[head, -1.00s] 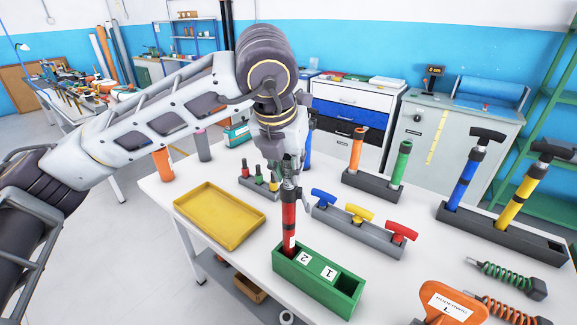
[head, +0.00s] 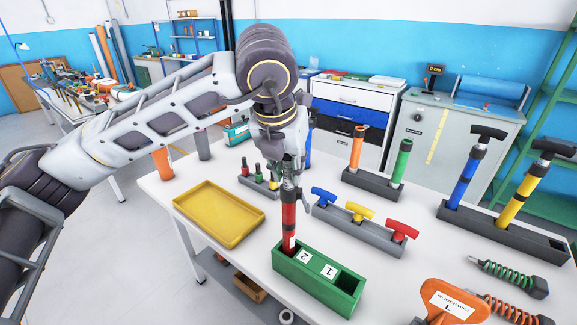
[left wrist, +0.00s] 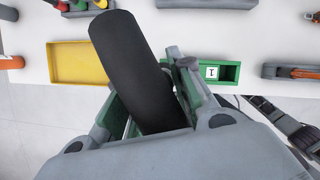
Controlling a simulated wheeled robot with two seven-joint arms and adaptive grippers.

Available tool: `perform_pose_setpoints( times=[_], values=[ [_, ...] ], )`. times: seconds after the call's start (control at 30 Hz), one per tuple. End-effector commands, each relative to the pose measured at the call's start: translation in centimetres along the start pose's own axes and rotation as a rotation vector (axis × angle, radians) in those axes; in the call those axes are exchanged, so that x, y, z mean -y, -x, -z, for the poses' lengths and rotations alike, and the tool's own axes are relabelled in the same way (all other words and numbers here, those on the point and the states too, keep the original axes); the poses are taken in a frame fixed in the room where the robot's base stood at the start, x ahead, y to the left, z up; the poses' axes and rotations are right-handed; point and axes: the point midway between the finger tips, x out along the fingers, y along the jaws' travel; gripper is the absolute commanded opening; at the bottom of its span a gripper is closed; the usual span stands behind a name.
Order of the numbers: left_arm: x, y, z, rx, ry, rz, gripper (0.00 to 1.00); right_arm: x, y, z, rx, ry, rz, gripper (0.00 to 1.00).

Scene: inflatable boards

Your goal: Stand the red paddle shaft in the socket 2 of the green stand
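The red paddle shaft (head: 289,218) is upright, with a black upper end (left wrist: 140,70) that fills the middle of the left wrist view. Its lower end is inside the left opening of the green stand (head: 316,284), beside the label 2; how deep it sits is hidden. The stand also shows in the left wrist view (left wrist: 228,84), partly covered by the shaft. My left gripper (head: 290,187) is above the stand, its fingers closed around the shaft's upper end. The socket by label 1 is empty. My right gripper is not in view.
A yellow tray (head: 218,238) lies left of the stand. A grey rack (head: 345,224) with blue, yellow and red handles stands close behind it. An orange part (head: 452,303) and springs (head: 508,276) lie to the right. Dark racks hold orange, green, blue and yellow shafts farther back.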

Motion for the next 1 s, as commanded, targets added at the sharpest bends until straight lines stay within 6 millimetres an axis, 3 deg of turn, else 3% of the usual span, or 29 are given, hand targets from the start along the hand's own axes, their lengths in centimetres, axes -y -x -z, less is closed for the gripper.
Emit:
perform_pose_setpoints(
  times=[0.17, 0.67, 1.0],
  values=[
    [0.0, 0.0, 0.0, 0.0, 0.0, 0.0, 0.46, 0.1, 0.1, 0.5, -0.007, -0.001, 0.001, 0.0],
    [0.0, 0.7, -0.1, 0.002, 0.0, 0.0, 0.46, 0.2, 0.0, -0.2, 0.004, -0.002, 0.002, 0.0],
    [0.0, 4.6, -0.1, 0.002, 0.001, -0.001, 0.46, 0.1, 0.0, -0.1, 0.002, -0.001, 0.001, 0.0]
  ],
)
